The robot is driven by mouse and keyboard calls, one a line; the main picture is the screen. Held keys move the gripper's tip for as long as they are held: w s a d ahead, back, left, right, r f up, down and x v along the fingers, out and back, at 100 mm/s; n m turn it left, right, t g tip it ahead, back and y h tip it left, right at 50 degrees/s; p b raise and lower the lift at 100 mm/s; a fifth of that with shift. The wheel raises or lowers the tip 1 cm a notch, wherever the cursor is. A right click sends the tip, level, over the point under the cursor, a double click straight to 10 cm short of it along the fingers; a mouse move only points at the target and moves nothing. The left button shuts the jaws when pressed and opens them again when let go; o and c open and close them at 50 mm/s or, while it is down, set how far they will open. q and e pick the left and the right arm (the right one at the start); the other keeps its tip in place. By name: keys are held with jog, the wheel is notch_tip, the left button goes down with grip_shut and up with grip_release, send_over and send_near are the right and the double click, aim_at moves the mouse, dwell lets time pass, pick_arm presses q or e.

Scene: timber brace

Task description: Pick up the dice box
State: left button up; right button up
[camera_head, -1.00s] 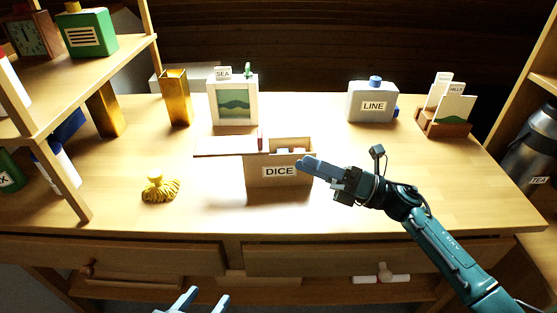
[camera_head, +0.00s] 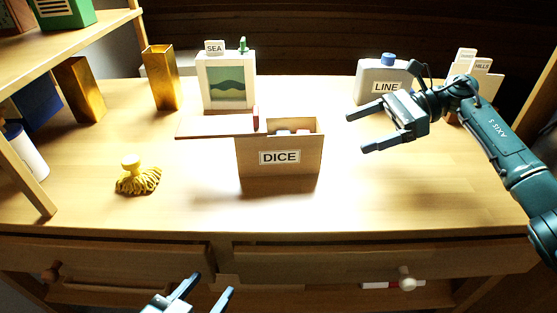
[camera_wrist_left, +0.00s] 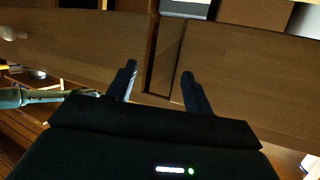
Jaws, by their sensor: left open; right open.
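The dice box (camera_head: 279,170) is an open-topped brown box with a white DICE label, standing upright on the desk in the head view. Some pale things show inside it. A flat reddish-brown panel (camera_head: 215,124) extends to the left from behind its top. My right gripper (camera_head: 357,132) is open and empty above the desk, to the right of the box and apart from it. My left gripper (camera_head: 208,284) is open and empty, low in front of the drawers. In the left wrist view its fingers (camera_wrist_left: 158,82) are apart, facing the wooden drawer fronts.
A yellow tasselled item (camera_head: 138,178) lies left of the box. The SEA picture block (camera_head: 227,82) stands behind it. The LINE container (camera_head: 382,80) and HILLS card holder (camera_head: 476,75) stand behind my right arm. The desk's front right is clear.

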aim_at(305, 148)
jog(key=x, duration=0.7)
jog(key=shift+a+f, duration=0.1)
jog(key=shift+a, duration=0.2)
jog(key=shift+w+x, duration=0.2)
jog(key=shift+x, duration=1.15)
jog(key=shift+w+x, duration=0.25)
jog(key=shift+x, duration=1.1)
jog(key=shift+f, duration=0.1)
jog(key=c, duration=1.3)
notch_tip(305, 148, up, 10)
jog(key=shift+r+p, duration=0.1)
jog(key=shift+p, duration=0.4)
